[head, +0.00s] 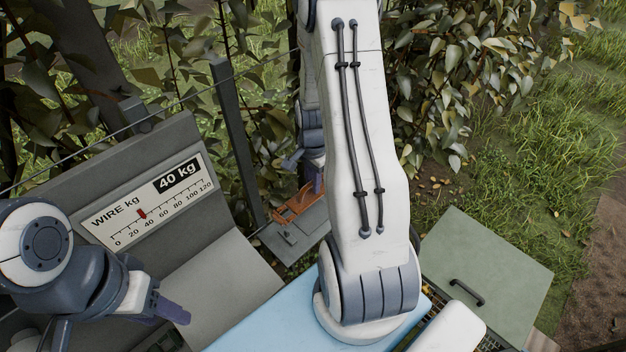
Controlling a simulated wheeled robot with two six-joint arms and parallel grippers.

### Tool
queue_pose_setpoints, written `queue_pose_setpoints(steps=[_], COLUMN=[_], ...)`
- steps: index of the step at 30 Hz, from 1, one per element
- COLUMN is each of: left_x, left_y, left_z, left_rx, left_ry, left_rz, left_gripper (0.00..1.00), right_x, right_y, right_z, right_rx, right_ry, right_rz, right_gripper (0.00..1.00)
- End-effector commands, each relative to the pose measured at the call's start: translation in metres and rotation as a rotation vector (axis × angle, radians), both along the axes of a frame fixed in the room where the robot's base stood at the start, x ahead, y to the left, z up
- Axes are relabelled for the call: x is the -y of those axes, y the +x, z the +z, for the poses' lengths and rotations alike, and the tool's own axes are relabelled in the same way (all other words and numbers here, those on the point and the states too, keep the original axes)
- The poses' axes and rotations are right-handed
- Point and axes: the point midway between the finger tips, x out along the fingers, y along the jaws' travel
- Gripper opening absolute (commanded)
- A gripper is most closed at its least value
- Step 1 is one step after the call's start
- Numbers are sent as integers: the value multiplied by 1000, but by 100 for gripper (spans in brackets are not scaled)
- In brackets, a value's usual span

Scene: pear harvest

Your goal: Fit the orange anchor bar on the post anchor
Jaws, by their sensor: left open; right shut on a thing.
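The orange anchor bar (297,205) is in the middle of the head view, tilted, just above or against a grey plate (304,236) beside the dark post (235,140). This plate looks like the post anchor; whether the bar touches it I cannot tell. My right gripper (316,178) is at the bar's upper right end, shut on it; my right arm hides part of the fingers and the area to the right. My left gripper (172,309) is open and empty at the lower left, well away from the bar.
A grey panel with a wire scale (150,200) marked 40 kg stands at the left. A wire runs across the top left. Leafy branches surround the post. A light blue surface (265,325) and a green lidded box (490,270) lie at the front.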

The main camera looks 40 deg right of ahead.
Motion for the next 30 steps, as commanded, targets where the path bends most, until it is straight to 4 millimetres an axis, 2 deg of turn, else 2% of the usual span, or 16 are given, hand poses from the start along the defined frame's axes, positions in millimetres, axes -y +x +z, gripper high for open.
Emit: queue_pose_setpoints(steps=[18,30], left_x=[0,0], left_y=[0,0], left_z=[-39,-46], left_rx=[-1,-1], left_ry=[0,0], left_rz=[6,8], left_gripper=[49,49], right_x=[2,2], right_y=[-1,-1], right_z=[-46,-55], right_rx=[0,0], right_ry=[0,0], right_rz=[-4,-4], right_gripper=[0,0])
